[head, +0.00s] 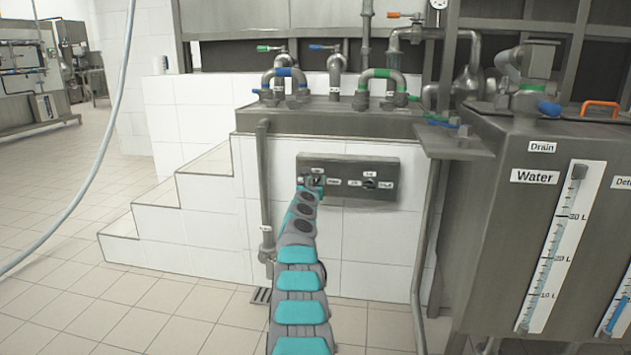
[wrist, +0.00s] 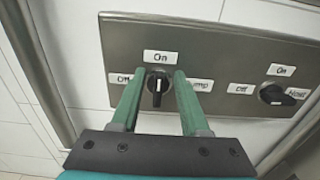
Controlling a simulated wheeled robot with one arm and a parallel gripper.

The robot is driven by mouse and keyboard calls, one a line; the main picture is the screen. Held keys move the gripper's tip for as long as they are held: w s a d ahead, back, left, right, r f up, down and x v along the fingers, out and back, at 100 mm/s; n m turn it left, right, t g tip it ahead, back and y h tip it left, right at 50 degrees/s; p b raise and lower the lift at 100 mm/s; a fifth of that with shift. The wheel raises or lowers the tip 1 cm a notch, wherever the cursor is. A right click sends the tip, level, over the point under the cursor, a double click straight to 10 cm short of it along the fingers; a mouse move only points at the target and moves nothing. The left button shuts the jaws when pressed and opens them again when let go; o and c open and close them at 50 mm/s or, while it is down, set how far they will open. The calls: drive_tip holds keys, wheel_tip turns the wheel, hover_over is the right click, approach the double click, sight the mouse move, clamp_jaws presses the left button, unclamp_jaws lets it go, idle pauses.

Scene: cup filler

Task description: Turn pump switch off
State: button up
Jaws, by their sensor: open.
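The pump switch (wrist: 157,92) is a black knob on a grey metal panel (wrist: 215,38). Its grip stands roughly upright with a pale line on it. Its labels read "On" above, "Off" at left, partly covered, and one ending in "mp" at right. My gripper (wrist: 159,73) is open, with one green finger on each side of the knob. I cannot tell whether the fingers touch it. In the head view, my gripper (head: 312,182) is at the left part of the panel (head: 348,163) and hides this switch.
A second black knob (wrist: 272,94), with "On" and "Off" labels, is to the right on the panel. A vertical pipe (head: 264,190) runs left of the panel. The water tank (head: 500,215) stands at right, tiled steps (head: 165,215) at left.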

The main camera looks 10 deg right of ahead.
drive_tip(key=shift+c, duration=0.2)
clamp_jaws()
idle(0.5)
